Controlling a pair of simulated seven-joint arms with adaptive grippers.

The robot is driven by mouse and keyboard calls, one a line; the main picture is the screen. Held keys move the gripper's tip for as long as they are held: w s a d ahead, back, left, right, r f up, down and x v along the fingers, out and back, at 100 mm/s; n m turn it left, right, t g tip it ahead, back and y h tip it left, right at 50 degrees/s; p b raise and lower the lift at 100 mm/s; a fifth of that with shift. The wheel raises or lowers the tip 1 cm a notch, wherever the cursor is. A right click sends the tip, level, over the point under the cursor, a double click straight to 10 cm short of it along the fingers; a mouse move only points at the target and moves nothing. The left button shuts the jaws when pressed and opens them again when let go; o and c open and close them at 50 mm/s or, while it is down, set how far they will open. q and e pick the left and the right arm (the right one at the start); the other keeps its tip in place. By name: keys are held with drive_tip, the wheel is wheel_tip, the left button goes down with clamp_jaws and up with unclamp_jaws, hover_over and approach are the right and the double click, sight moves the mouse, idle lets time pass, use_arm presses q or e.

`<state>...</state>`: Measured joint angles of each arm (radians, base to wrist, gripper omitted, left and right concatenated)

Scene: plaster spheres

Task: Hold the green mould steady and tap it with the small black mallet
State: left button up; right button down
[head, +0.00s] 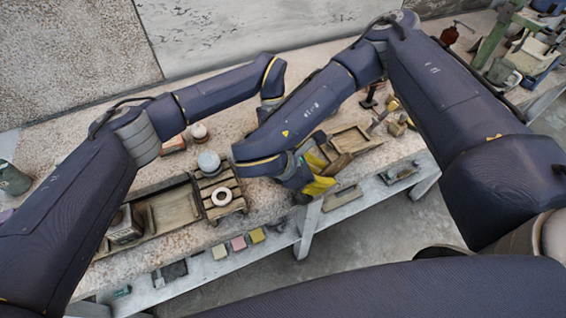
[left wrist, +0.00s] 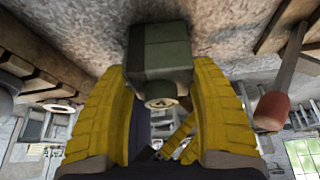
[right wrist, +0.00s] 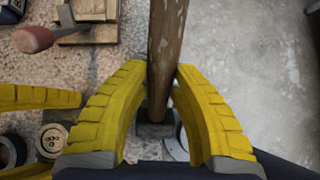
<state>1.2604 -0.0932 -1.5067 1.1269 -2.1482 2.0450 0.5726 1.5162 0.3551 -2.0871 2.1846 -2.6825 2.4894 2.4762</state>
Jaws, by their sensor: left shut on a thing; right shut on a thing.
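The green mould (left wrist: 160,48) is a dark green block with a light seam and a round neck facing the left wrist camera. The yellow fingers of my left gripper (left wrist: 162,76) are shut on its two sides, close to the bench surface. My right gripper (right wrist: 160,74) is shut on the brown wooden handle (right wrist: 166,35) of the mallet. A dark block, seemingly the mallet head (right wrist: 154,130), shows between the fingers below. In the head view my right gripper (head: 314,187) is over the bench's front edge; my right arm hides the mould and most of my left gripper.
A red-handled tool (left wrist: 271,110) lies near the left gripper. A slatted wooden stand (head: 219,178) with a white ring and a wooden tray (head: 165,214) are at left. Another wooden tray (head: 352,139) is right of my grippers. Coloured blocks (head: 238,243) sit on the lower ledge.

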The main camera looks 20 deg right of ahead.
idle(1.2)
drive_tip(key=shift+w, duration=0.1)
idle(0.7)
drive_tip(key=w, duration=0.5)
drive_tip(key=shift+s, duration=2.5)
use_arm(q)
drive_tip(key=o, duration=1.4)
drive_tip(key=shift+o, duration=0.2)
